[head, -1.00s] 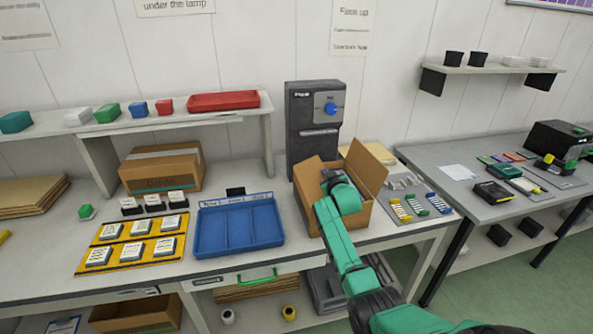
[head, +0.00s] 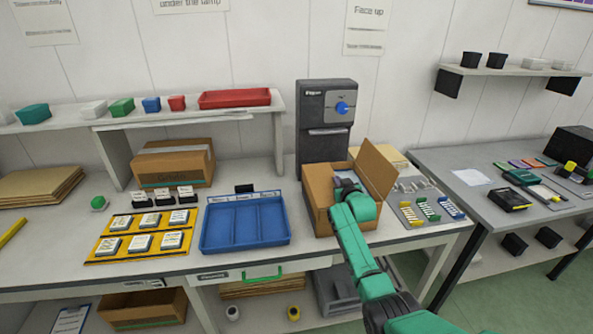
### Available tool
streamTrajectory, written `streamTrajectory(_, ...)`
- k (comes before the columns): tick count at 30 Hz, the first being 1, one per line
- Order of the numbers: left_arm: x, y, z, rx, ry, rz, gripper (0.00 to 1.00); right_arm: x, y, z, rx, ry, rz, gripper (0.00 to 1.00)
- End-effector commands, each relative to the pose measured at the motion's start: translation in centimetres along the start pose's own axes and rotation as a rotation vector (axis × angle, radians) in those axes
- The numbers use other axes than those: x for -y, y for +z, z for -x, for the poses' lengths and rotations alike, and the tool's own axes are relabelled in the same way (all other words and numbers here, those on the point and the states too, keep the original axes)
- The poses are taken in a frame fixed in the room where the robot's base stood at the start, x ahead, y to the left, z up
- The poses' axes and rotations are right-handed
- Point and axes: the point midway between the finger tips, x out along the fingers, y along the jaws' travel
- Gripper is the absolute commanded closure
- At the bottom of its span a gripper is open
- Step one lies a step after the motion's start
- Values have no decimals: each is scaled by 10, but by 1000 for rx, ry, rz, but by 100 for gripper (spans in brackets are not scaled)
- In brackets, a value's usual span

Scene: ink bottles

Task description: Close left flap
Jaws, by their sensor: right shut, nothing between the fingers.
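An open cardboard box (head: 318,211) stands on the bench in front of the dark grey machine. Its right flap (head: 376,171) stands up, leaning outward. At the left, a brown panel (head: 317,180) shows along the box's edge; I cannot tell clearly how far the left flap is folded. My right gripper (head: 343,181), on the green arm, is over the box opening, between the two sides. It is shut and holds nothing; its fingertips are small and partly hidden by the wrist. My left gripper is not in view.
The dark grey machine (head: 325,105) stands close behind the box. A blue tray (head: 243,243) lies to its left, and a grey mat (head: 412,215) with small coloured strips to its right. A yellow board (head: 104,254) with labelled white blocks lies farther left.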

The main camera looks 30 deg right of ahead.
Motion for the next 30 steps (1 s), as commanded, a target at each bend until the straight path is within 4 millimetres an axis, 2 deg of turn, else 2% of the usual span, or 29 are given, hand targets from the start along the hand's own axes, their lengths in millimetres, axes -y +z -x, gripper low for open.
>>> streamTrajectory(8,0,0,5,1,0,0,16,-1,-7,1,-1,0,0,100)
streamTrajectory(11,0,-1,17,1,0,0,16,-2,-22,3,-2,0,0,100)
streamTrajectory(15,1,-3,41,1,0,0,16,-5,-53,8,-2,0,1,100)
streamTrajectory(16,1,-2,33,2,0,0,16,-4,-41,12,2,-1,2,100)
streamTrajectory(17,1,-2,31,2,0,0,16,-3,-39,17,1,-2,3,100)
streamTrajectory(27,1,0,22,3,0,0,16,-4,-37,85,0,-2,2,100)
streamTrajectory(30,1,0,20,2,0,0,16,-5,-37,98,1,-1,0,100)
